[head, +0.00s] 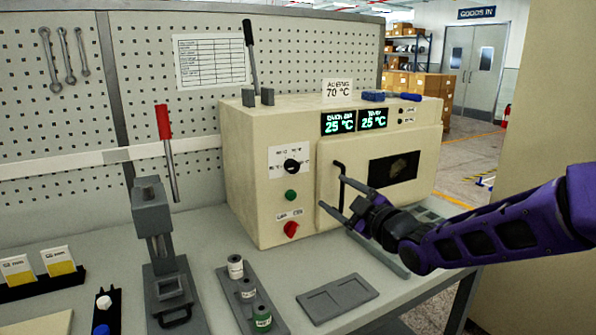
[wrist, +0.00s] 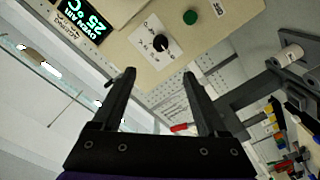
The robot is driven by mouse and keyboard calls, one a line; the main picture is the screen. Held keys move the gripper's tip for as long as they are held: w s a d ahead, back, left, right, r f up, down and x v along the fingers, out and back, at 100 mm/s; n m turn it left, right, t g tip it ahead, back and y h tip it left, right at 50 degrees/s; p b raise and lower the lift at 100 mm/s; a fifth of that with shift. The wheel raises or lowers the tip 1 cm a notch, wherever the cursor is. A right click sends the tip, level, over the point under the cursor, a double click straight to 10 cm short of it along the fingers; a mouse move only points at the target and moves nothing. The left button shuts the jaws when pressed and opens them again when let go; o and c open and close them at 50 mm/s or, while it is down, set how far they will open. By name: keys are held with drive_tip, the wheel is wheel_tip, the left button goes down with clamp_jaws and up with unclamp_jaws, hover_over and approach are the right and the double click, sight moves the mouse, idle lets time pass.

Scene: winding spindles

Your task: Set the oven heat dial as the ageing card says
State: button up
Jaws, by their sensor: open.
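The cream oven (head: 260,190) stands on the bench. The ageing card (head: 338,91) on its top reads 70 °C. The black heat dial (head: 292,166) sits on a white plate on the oven front; it also shows in the wrist view (wrist: 160,42), beyond my fingertips. Its pointer setting is too small to read. My gripper (head: 334,194) is open and empty, in front of the oven, right of the dial and a little lower. In the wrist view my gripper (wrist: 158,75) shows both fingers apart, with nothing between them.
A green button (head: 291,195) and a red knob (head: 291,229) sit below the dial. Two displays (head: 357,121) read 25 °C. The oven door handle (head: 339,168) is close to my gripper. A press (head: 152,225), several spools (head: 247,290) and a grey tray (head: 337,297) stand on the bench.

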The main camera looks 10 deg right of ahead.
sight(294, 168)
drive_tip(key=b+x, duration=0.3)
drive_tip(key=x, duration=1.4)
drive_tip(key=shift+w+f, duration=0.1)
clamp_jaws()
